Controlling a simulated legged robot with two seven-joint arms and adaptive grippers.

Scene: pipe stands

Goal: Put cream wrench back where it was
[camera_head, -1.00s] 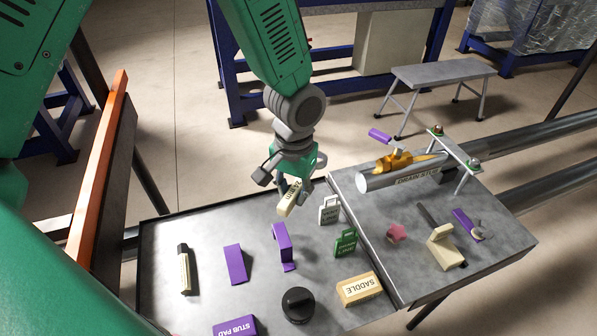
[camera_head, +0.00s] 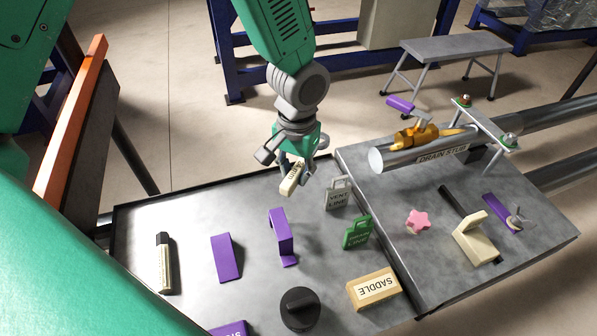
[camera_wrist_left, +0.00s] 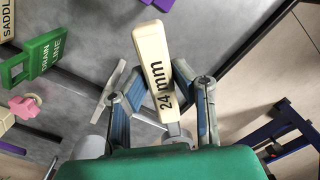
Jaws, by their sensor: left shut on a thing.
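The cream wrench (camera_head: 291,181), marked "24 mm" in the left wrist view (camera_wrist_left: 154,62), is held by my left gripper (camera_head: 297,168). The gripper's two blue-padded fingers (camera_wrist_left: 158,98) are closed on either side of it in the left wrist view. The wrench is tilted, with its cream end pointing out past the fingers. It is above the far edge of the left grey tray (camera_head: 190,215), apparently clear of the surface. My right gripper is in neither view.
The tray holds purple pieces (camera_head: 226,258), a black-and-cream marker-like item (camera_head: 164,264), a black knob (camera_head: 299,309), a SADDLE block (camera_head: 373,290), a grey VENT LINE tag (camera_head: 338,195) and a green tag (camera_head: 356,233). Right, a table bears the DRAIN STUB pipe (camera_head: 420,151), a pink star knob (camera_head: 418,221) and a cream-and-black tool (camera_head: 475,239).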

